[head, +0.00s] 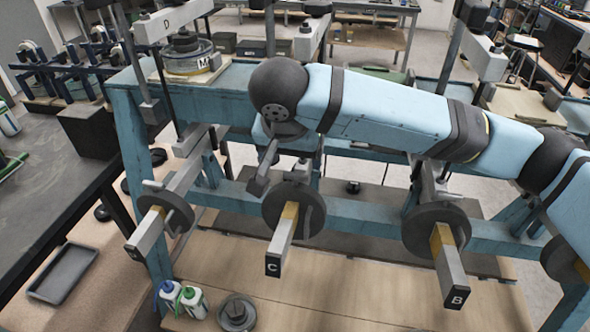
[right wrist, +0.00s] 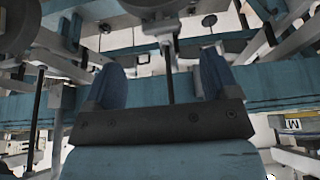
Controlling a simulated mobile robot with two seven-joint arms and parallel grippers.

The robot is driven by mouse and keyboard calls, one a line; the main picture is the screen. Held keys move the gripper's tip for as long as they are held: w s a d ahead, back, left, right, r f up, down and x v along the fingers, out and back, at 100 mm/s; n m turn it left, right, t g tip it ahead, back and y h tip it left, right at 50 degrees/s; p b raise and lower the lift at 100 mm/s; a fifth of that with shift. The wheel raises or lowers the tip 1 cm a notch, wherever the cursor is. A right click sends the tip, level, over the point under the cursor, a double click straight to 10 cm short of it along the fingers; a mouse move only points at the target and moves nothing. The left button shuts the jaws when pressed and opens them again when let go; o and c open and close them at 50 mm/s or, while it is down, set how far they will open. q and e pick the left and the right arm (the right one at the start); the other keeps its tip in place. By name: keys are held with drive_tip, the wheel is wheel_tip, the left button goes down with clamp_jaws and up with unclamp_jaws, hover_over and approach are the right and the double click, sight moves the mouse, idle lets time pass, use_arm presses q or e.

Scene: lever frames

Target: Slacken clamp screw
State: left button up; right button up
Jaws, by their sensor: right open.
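My right gripper (head: 264,172) hangs below the black wrist joint, just above and behind the disc of lever C (head: 283,233). In the right wrist view its two blue fingers (right wrist: 161,75) stand wide apart, open, with nothing held. A thin dark vertical rod (right wrist: 168,75) shows between them in the picture; I cannot tell how far beyond the fingers it is. I cannot tell which part is the clamp screw. Lever B (head: 449,268) lies to the right with its grey disc. My left gripper is not in view.
The blue steel frame (head: 130,165) carries the levers, and uprights rise behind. A weight pot marked M (head: 188,58) stands on its top left. Two small bottles (head: 183,297) and a round grey weight (head: 237,312) sit on the wooden floor board. A dark bench (head: 40,190) is at left.

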sight(296, 174)
drive_tip(key=x, duration=0.7)
drive_tip(key=shift+w+f, duration=0.15)
drive_tip(key=shift+w, duration=0.05)
drive_tip(key=c, duration=0.9)
